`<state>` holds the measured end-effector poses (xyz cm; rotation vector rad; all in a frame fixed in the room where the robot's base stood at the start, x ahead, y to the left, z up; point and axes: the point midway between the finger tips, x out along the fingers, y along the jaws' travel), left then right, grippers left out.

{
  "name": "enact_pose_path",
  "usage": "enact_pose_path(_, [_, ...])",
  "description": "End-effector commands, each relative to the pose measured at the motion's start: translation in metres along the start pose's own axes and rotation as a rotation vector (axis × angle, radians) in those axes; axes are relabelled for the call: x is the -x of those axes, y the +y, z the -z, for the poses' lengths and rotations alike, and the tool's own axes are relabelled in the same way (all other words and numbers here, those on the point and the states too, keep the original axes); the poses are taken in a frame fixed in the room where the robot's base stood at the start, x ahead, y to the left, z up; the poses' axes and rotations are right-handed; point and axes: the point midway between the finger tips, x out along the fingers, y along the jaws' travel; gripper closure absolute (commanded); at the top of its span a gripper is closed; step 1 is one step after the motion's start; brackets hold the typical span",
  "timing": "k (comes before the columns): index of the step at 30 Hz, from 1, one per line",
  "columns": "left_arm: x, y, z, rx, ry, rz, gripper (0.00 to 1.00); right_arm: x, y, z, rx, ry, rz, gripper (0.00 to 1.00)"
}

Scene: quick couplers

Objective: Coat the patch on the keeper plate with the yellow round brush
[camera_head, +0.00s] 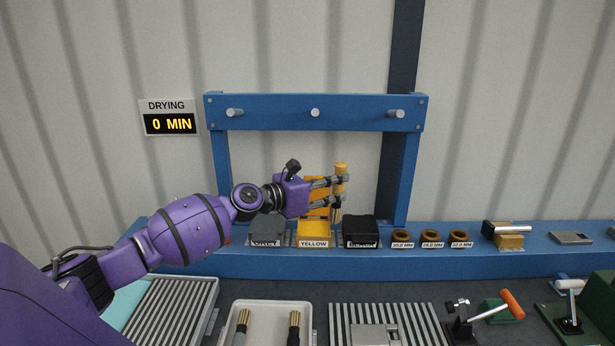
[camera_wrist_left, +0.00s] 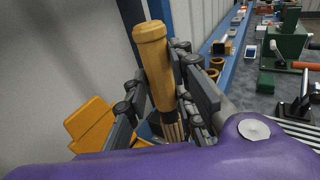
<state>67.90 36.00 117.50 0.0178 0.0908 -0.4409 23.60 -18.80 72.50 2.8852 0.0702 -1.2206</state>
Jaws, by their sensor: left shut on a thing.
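My left gripper (camera_head: 341,188) is shut on the yellow round brush (camera_head: 341,169), handle up and bristles down. The brush is nearly upright, at the yellow box (camera_head: 314,235) and the black box; I cannot tell whether its bristles touch either. The left wrist view shows the brush's yellow handle (camera_wrist_left: 151,60) between the fingers (camera_wrist_left: 158,95), with pale bristles below. A flat grey metal plate (camera_head: 375,337) lies on the slatted mat at the front; I cannot tell whether it is the keeper plate, and no patch is clear. My right gripper is not in view.
The yellow box's orange lid (camera_head: 318,207) stands open. Grey (camera_head: 266,229) and black (camera_head: 360,229) boxes flank it. A blue frame with pegs (camera_head: 315,112) stands over the shelf. Brown rings (camera_head: 432,237) sit to the right. A white tray (camera_head: 230,318) holds two brass-ended hoses. A sign reads "DRYING 0 MIN".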

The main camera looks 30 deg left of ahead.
Motion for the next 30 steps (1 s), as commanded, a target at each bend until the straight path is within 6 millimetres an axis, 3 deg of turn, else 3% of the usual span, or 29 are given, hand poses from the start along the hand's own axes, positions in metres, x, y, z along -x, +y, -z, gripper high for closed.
enact_pose_path(3, [0.016,0.040,-0.002,0.010,-0.055,-0.120,1.00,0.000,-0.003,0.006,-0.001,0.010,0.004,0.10])
enact_pose_path(8, [0.027,0.066,-0.002,0.009,-0.089,-0.196,1.00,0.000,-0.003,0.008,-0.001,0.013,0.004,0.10])
enact_pose_path(22, [0.031,0.069,-0.001,0.009,-0.092,-0.204,1.00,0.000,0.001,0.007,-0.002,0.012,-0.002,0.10])
enact_pose_path(30, [0.028,0.069,0.031,0.012,-0.085,-0.204,1.00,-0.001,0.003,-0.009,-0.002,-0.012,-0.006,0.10])
